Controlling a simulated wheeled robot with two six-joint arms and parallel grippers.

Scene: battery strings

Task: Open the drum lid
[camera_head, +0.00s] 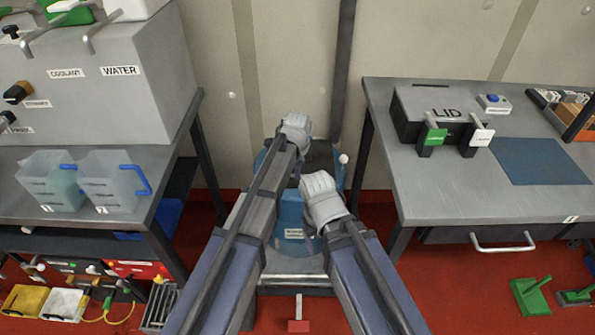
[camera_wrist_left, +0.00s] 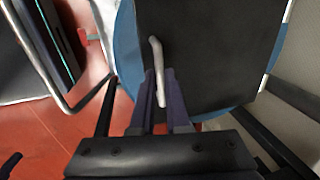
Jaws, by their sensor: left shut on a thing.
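In the left wrist view the lid (camera_wrist_left: 220,50) is a dark plate over the blue drum (camera_wrist_left: 128,50), with a pale bar handle (camera_wrist_left: 156,62). My left gripper (camera_wrist_left: 161,88) is shut on this handle, one finger on each side. I cannot tell whether the lid is raised. In the head view my arms hide much of the drum. My right wrist is over the drum's front; its fingertips cannot be made out.
At left, another bench (camera_head: 130,222) holds two clear jugs (camera_head: 108,180) below a grey tank. A grey frame (camera_head: 296,283) lies before the drum; the wall is close behind.

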